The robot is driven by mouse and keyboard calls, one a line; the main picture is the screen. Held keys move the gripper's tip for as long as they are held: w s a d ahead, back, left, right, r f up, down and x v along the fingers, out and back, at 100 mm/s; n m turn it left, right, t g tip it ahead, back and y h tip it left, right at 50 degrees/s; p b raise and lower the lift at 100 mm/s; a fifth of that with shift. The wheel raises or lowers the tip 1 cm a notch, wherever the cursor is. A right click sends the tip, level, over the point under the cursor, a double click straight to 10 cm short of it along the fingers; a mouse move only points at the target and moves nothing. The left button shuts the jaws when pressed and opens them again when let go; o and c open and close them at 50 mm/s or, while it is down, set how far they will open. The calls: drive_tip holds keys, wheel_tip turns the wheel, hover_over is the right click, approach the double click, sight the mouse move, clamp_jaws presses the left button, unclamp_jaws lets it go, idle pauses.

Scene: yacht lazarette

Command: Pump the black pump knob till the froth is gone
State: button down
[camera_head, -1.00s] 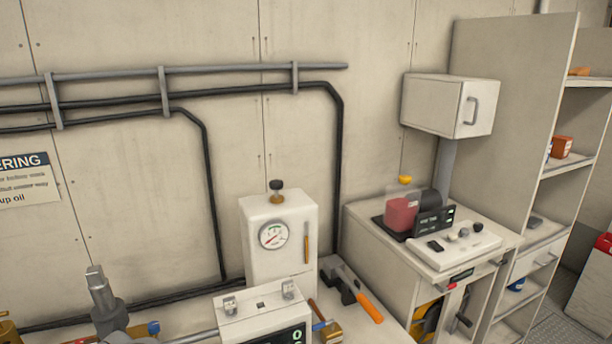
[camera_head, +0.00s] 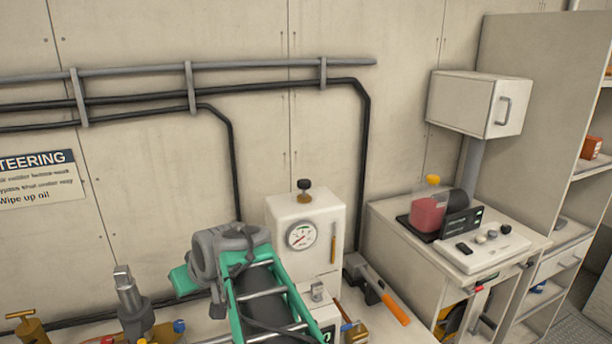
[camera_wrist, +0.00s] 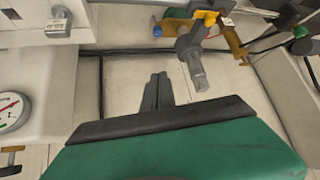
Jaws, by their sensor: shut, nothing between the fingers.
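The black pump knob (camera_head: 304,184) sits on a brass stem on top of the white box with a round gauge (camera_head: 301,236). In the wrist view, the gauge (camera_wrist: 10,110) is at the left edge, with a brass and dark fitting below it that may be the knob. My gripper (camera_wrist: 157,78) is shut and empty, its dark fingers over the pale surface, apart from the box. In the head view my green and grey arm is left of and in front of the box; the fingers cannot be made out. No froth can be made out.
A red vessel (camera_head: 427,214) with a yellow cap stands on the right cabinet. A wall box (camera_head: 474,103) hangs above it. An orange-handled tool (camera_head: 394,307) lies right of the gauge box. A grey upright fitting (camera_head: 130,294) stands at left. Pipes run along the wall.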

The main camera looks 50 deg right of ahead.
drive_tip(key=s+d+r+m+t+h, duration=0.1)
drive_tip(key=d+r, duration=0.4)
drive_tip(key=d, duration=0.6)
drive_tip(key=s+d+r+m+t+h+p, duration=0.1)
drive_tip(key=s+d+r, duration=0.4)
drive_tip(key=d, duration=0.6)
drive_tip(key=s+d+r+m+t+h, duration=0.1)
drive_tip(key=s+d+r+t+h, duration=0.2)
drive_tip(key=d, duration=0.8)
wheel_tip(320, 180, up, 4)
drive_tip(key=shift+s+d+r+m+h+p, duration=0.2)
drive_tip(key=shift+s+d+m+h+p, duration=0.15)
drive_tip(key=shift+h, duration=0.65)
drive_tip(key=shift+w, duration=0.1)
drive_tip(key=p, duration=0.4)
hover_over(304, 184)
drive_tip(key=s, duration=0.2)
drive_tip(key=f, duration=0.3)
drive_tip(key=w+f+p, duration=0.1)
drive_tip(key=f, duration=0.1)
drive_tip(key=shift+f, duration=0.1)
drive_tip(key=shift+f+p, duration=0.3)
drive_tip(key=shift+f, duration=0.2)
